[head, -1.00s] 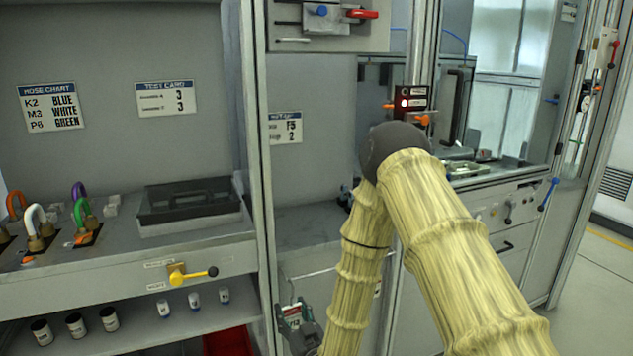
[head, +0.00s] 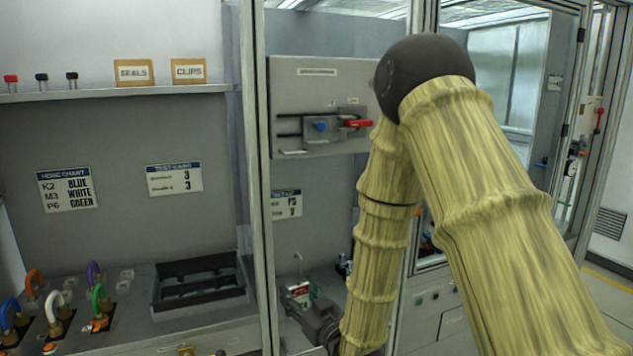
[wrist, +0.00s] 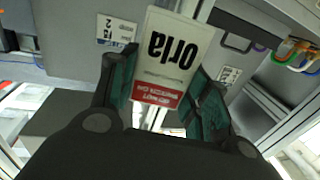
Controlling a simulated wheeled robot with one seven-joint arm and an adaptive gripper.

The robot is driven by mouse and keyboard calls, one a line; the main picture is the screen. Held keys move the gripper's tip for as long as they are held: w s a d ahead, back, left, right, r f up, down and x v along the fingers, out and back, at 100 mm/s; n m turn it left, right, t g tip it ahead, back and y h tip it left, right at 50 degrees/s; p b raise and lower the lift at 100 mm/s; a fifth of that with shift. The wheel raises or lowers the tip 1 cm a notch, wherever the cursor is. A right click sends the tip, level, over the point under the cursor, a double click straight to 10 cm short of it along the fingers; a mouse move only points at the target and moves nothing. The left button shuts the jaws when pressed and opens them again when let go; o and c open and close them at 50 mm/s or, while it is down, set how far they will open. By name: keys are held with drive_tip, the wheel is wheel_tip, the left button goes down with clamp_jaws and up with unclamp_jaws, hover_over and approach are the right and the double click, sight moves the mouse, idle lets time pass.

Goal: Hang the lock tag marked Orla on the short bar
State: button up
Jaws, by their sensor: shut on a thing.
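The lock tag marked Orla (wrist: 168,58), white with a red lower band, is between the green finger pads of my gripper (wrist: 165,92) in the wrist view. Its lettering appears upside down there. My gripper is shut on it. In the head view my gripper (head: 300,293) is low in the middle bay, small and partly in shadow. A grey panel (head: 350,83) above it carries dark slotted rails, a blue knob (head: 320,126) and a red handle (head: 357,123). I cannot tell which part is the short bar.
A black tray (head: 200,288) and several coloured hoses (head: 55,302) sit on the left counter. A frame post (head: 258,180) stands between that counter and the middle bay. A shelf (head: 120,95) with boxes is above. My arm hides part of the right side.

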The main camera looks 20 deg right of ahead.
drive_tip(key=s+d+r+p, duration=0.2)
drive_tip(key=r+p, duration=0.4)
drive_tip(key=r, duration=0.6)
drive_tip(key=s+d+r+p, duration=0.1)
drive_tip(key=s+r+p, duration=0.1)
drive_tip(key=r+p, duration=0.75)
drive_tip(key=d+r+b+x, duration=0.1)
drive_tip(key=d+x, duration=0.1)
drive_tip(key=x, duration=1)
drive_tip(key=shift+w, duration=0.3)
idle(0.4)
drive_tip(key=o, duration=1.2)
drive_tip(key=shift+s, duration=0.1)
